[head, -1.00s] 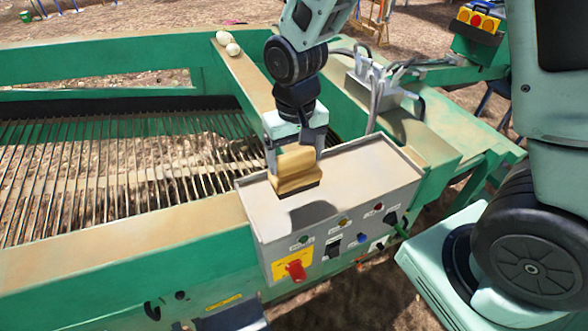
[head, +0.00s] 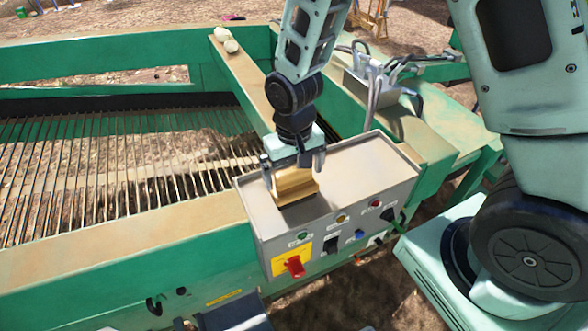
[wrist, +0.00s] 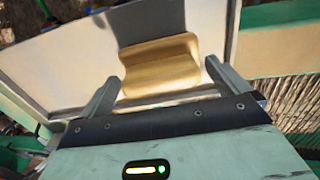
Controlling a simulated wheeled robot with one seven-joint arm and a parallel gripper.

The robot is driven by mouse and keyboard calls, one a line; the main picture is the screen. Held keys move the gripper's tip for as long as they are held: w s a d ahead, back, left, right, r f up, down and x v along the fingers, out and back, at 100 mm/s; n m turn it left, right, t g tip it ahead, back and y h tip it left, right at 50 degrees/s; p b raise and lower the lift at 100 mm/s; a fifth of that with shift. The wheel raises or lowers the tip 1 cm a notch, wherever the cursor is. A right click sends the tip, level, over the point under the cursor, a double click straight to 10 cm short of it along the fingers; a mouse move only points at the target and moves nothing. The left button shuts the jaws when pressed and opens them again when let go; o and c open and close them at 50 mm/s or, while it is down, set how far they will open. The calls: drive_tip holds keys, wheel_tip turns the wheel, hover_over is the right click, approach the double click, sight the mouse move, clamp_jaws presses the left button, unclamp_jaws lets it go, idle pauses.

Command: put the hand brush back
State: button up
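The hand brush (head: 296,186), with a tan wooden block, sits on the flat top of the grey control box (head: 345,165), near its left end. Its bristles are hardly visible. My gripper (head: 293,170) is right above it and points down, with one finger at each end of the block. In the wrist view the brush (wrist: 160,66) lies between my two fingers (wrist: 162,70). A gap shows at the right finger, and the left finger is very close to the block. The fingers look open around it.
The box front has a red switch (head: 295,266) and several buttons. Green machine beams (head: 110,238) surround a bed of metal rods (head: 90,180) on the left. The right part of the box top is clear.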

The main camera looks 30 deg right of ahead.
wheel_tip(320, 180, up, 12)
drive_tip(key=b, duration=0.4)
drive_tip(key=s+a+n, duration=0.3)
drive_tip(key=s+n, duration=0.1)
drive_tip(key=s, duration=0.5)
drive_tip(key=s+a+n, duration=0.3)
drive_tip(key=s, duration=0.6)
drive_tip(key=shift+a+f+n+y, duration=0.2)
drive_tip(key=shift+n+y, duration=0.1)
drive_tip(key=shift+n, duration=0.1)
drive_tip(key=shift+r, duration=0.1)
